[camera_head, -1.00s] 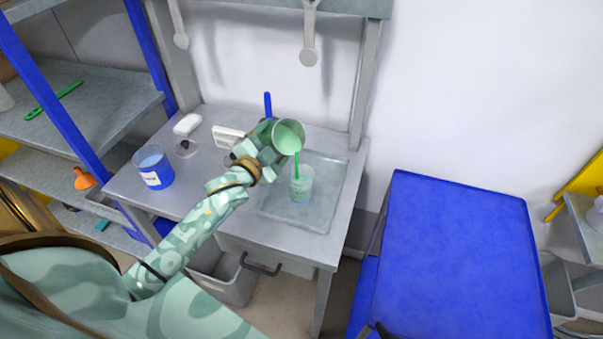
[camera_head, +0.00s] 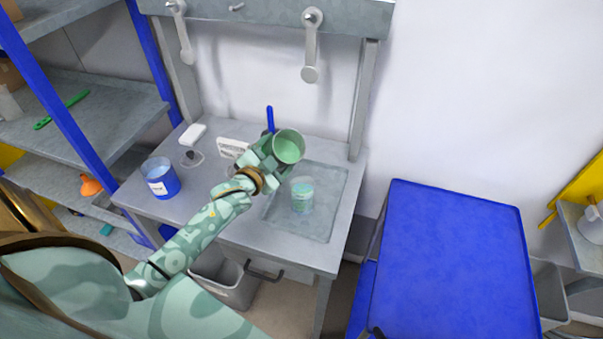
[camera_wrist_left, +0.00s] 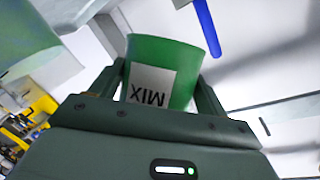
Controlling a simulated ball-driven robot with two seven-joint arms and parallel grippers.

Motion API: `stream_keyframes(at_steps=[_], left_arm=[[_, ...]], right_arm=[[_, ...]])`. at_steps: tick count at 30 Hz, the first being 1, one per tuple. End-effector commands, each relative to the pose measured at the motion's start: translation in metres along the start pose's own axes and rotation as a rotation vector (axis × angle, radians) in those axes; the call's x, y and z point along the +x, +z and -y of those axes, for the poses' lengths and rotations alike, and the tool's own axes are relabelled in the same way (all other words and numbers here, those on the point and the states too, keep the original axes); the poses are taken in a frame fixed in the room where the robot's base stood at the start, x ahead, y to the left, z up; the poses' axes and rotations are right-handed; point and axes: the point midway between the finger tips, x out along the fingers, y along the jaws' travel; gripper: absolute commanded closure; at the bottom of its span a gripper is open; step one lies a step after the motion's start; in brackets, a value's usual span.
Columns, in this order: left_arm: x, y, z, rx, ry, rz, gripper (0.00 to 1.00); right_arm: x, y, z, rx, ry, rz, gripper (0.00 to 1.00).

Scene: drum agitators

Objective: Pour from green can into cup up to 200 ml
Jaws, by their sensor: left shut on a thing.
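My left gripper (camera_head: 268,154) is shut on the green can (camera_head: 290,147), above the workbench. The can is tilted, with its mouth toward the head camera and green liquid visible inside. The left wrist view shows the can (camera_wrist_left: 165,62) between the fingers, its MIX label upside down. The clear cup (camera_head: 302,196) stands upright on the bench's tray, below and slightly right of the can's mouth. It holds greenish liquid; its markings are too small to read. No stream shows between can and cup. My right gripper is not in view.
A blue can (camera_head: 161,178) stands on the left of the workbench (camera_head: 192,212). A small white sign (camera_head: 232,147) and a blue upright handle (camera_head: 270,118) are behind my gripper. The tray (camera_head: 327,182) has bare room around the cup. A blue cart (camera_head: 452,262) stands at the right.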

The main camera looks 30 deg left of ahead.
Motion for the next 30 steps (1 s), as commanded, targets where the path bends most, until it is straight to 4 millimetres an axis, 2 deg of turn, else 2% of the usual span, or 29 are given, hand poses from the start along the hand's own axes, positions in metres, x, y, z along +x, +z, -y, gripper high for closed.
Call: stream_keyframes(at_steps=[1, 4, 8, 11, 19, 22, 30], left_arm=[[0.000, -0.003, 0.006, -0.039, 0.018, 0.013, 0.61], [0.001, 0.004, -0.002, -0.054, 0.024, 0.014, 0.61], [0.002, 0.006, -0.003, -0.086, 0.037, 0.023, 0.61], [0.005, 0.017, -0.006, -0.132, 0.057, 0.035, 0.61], [0.018, 0.057, -0.021, -0.344, 0.146, 0.086, 0.61], [0.022, 0.064, -0.018, -0.448, 0.189, 0.109, 0.61], [0.027, 0.076, -0.022, -0.624, 0.261, 0.147, 0.61]], right_arm=[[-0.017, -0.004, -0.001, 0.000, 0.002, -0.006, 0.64], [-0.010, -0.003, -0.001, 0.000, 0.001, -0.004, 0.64], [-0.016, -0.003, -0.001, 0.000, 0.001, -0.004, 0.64], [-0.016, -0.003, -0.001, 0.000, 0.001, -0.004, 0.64], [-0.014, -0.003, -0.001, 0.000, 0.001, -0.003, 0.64], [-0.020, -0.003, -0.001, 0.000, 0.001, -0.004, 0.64], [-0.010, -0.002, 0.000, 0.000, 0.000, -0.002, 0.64]])
